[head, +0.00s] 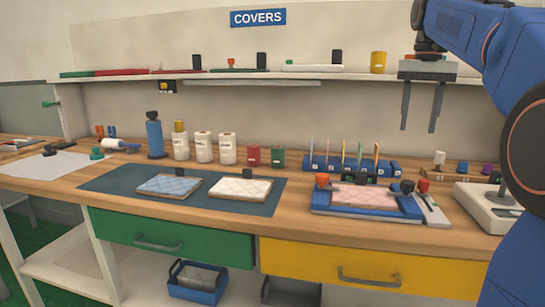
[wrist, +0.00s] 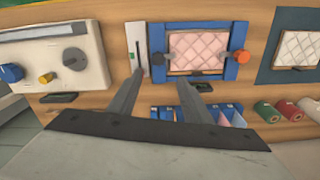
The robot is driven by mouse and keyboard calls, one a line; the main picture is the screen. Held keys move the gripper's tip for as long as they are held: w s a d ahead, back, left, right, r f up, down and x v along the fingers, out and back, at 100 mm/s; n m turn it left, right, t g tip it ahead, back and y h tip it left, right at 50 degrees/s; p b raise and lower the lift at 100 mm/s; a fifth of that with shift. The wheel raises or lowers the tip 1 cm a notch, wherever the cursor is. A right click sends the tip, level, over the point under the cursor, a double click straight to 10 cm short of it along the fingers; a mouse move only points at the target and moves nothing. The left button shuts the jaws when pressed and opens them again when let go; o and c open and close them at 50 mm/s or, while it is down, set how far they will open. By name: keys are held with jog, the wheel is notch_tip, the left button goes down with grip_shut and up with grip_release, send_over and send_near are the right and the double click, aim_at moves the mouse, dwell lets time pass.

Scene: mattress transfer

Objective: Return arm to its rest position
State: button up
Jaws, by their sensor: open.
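My gripper (head: 422,106) hangs from my blue arm at the upper right of the head view, fingers pointing down. The two fingers are apart with nothing between them. It is above the bench, in front of the shelf and clear of the things below. In the wrist view my gripper (wrist: 158,90) shows both fingers spread over the bench. A pink quilted mattress (head: 365,196) lies in a blue frame (head: 318,206) below and to the left of the gripper; the mattress also shows in the wrist view (wrist: 195,50).
A blue mattress (head: 170,185) and a white mattress (head: 240,188) lie on a dark mat (head: 120,181). A wall shelf (head: 300,76) runs behind the gripper. Bottles, spools and a rack (head: 350,167) line the bench's back. A light-coloured device (head: 485,207) stands at the right.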

jog(key=s+a+f+n+t, duration=0.1)
jog(key=s+a+f+n, duration=0.1)
jog(key=s+a+f, duration=0.3)
jog(key=s+a+f+n+t, duration=0.2)
jog(key=s+a+f, duration=0.2)
jog(key=s+f, duration=0.8)
jog(key=s+a+f+n+t, duration=0.1)
jog(key=s+a+f, duration=0.4)
jog(key=f, duration=1.3)
jog(key=s, duration=0.3)
jog(key=shift+s+a+f+n+t, duration=0.25)
jog(key=shift+s+a+n+t, duration=0.05)
jog(key=shift+s+n, duration=0.1)
